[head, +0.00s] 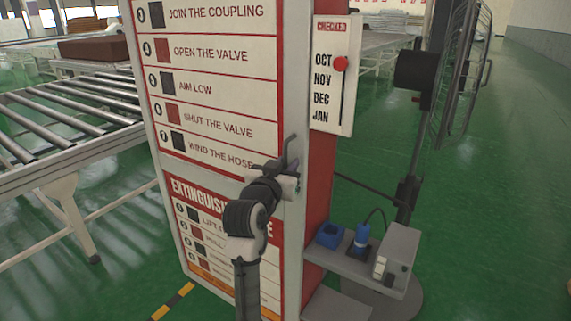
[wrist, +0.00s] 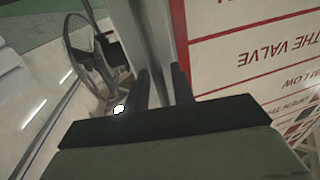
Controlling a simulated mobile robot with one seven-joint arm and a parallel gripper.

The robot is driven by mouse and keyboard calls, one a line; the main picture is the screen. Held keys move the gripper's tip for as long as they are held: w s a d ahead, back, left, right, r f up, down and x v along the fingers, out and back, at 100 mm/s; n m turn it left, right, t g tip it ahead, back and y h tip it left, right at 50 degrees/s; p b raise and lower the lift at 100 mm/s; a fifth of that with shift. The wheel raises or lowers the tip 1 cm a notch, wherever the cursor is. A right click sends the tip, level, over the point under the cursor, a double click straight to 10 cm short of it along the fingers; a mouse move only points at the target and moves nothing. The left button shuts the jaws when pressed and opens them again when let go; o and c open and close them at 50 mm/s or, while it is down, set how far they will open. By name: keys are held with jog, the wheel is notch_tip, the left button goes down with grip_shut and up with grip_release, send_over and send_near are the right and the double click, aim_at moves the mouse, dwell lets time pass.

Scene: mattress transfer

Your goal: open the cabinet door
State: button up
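The cabinet (head: 318,180) is a tall white and red case. Its front door (head: 215,80) carries printed hose and extinguisher instructions and looks closed, flush with the frame. My gripper (head: 277,160) is at the door's right edge, at about mid-height, over the pale edge strip. In the wrist view, my gripper's two dark fingers (wrist: 160,88) stand apart, with the grey edge strip (wrist: 150,30) showing behind and between them. The printed door (wrist: 255,45) lies to their right. No handle shows clearly; my gripper covers that spot, and I cannot tell whether the fingers touch anything.
A roller conveyor (head: 70,115) stands close to the cabinet's left. Green floor (head: 500,200) is clear farther right.

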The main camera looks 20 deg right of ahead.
grip_shut()
jog(key=shift+a, duration=0.1)
